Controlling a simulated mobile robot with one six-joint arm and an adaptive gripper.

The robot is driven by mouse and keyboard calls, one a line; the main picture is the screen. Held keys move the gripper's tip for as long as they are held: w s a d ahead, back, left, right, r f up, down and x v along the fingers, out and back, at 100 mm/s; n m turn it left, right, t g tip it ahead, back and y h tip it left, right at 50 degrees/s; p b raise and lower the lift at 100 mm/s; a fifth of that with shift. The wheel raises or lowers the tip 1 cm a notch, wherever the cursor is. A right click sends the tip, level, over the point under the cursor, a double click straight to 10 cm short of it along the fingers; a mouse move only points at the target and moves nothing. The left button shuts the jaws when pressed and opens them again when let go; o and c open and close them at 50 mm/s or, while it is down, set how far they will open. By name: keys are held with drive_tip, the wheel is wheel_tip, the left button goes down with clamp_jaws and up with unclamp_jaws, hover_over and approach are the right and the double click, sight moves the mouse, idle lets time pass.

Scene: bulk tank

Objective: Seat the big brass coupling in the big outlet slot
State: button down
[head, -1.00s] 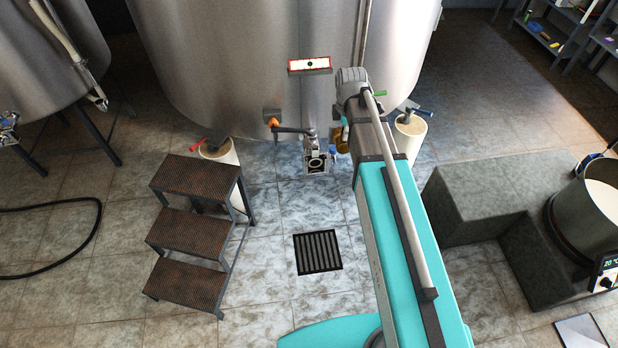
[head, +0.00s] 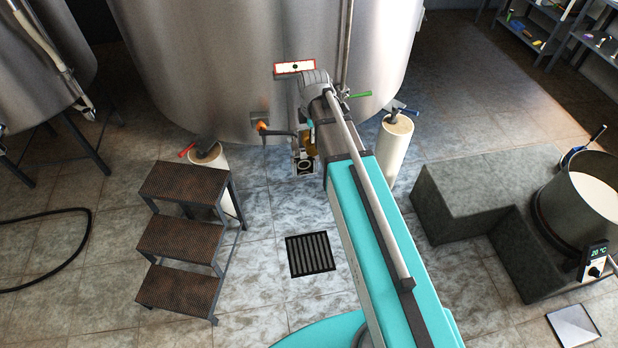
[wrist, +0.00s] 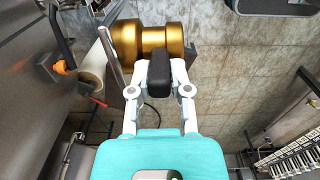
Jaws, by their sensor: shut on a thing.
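The big brass coupling (wrist: 148,42) is held across my gripper (wrist: 158,78) in the wrist view. The black finger pad covers part of its middle. Its wide left end is close beside a thin grey metal plate (wrist: 112,50); I cannot tell if they touch. In the head view a bit of the brass coupling (head: 309,145) shows between my arm and the outlet slot (head: 304,166), a grey square fitting with a round opening under the tank. The coupling is at the slot's upper right, and my arm hides much of it. I cannot see that it is seated.
The steel tank (head: 230,70) stands behind, with an orange-handled valve (head: 262,128) left of the slot. A white cylinder (head: 396,145) with a blue handle stands to the right. Brown steps (head: 180,235) stand front left. The floor around the drain (head: 310,254) is clear.

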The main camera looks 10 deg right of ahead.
drive_tip(key=w+f+b, duration=1.2)
drive_tip(key=w, duration=0.2)
drive_tip(key=shift+d+f+b, duration=0.15)
drive_tip(key=shift+f+b, duration=0.15)
drive_tip(key=shift+f, duration=0.1)
wheel_tip(320, 180, down, 6)
drive_tip(key=b, duration=0.6)
drive_tip(key=shift+f, duration=0.15)
drive_tip(key=shift+f+b, duration=1.85)
drive_tip(key=shift+b, duration=0.15)
drive_tip(key=shift+f+b, duration=0.6)
drive_tip(key=shift+b, duration=0.05)
